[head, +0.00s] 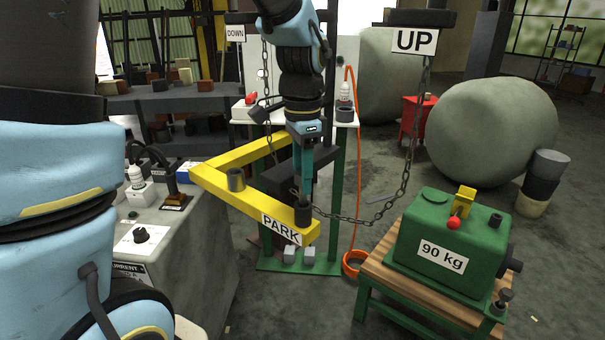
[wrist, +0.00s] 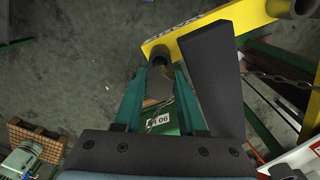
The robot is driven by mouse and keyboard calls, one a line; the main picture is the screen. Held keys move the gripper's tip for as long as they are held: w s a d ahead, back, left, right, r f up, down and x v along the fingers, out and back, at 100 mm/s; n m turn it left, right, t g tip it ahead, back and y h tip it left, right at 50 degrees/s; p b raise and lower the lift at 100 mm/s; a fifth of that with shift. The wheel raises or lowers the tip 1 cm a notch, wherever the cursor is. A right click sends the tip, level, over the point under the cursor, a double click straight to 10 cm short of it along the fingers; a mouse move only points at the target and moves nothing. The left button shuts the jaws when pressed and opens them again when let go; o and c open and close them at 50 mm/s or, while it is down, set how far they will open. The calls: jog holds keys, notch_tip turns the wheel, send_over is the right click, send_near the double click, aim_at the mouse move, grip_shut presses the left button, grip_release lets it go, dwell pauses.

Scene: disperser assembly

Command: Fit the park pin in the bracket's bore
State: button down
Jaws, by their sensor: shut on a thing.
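The yellow bracket (head: 245,155) carries a PARK label, and a dark cylindrical bore piece (head: 303,215) stands at its near end. My gripper (head: 303,194) points down just above that end. Its teal fingers are shut on a dark grey piece, the park pin (wrist: 158,88), between the fingertips in the wrist view. The bracket's yellow end (wrist: 165,45) and its dark round opening lie just beyond the fingertips there. I cannot tell whether the pin's tip is inside the bore, as the fingers and the bore's wall hide it.
A chain (head: 370,218) hangs from the UP sign (head: 414,41) to near the gripper. A green 90 kg block (head: 450,245) stands on a wooden bench at right. A grey workbench (head: 185,225) is at left.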

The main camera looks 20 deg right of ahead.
jog(key=shift+f+b, duration=0.6)
jog(key=shift+f, duration=0.45)
jog(key=shift+c, duration=2)
grip_release()
jog(key=shift+r, duration=0.1)
notch_tip(320, 180, up, 11)
jog(key=shift+f+b, duration=0.15)
jog(key=shift+b, duration=0.4)
jog(key=shift+f, duration=0.1)
jog(key=a+f+n, duration=0.5)
jog(key=a, duration=0.3)
jog(key=w+a+f+n+t, duration=0.1)
jog(key=a+f+n, duration=0.4)
jog(key=a, duration=0.3)
jog(key=a+f+n, duration=0.5)
jog(key=a+n, duration=0.1)
jog(key=a, duration=0.3)
jog(key=shift+w+t, duration=0.15)
jog(key=shift+t, duration=0.15)
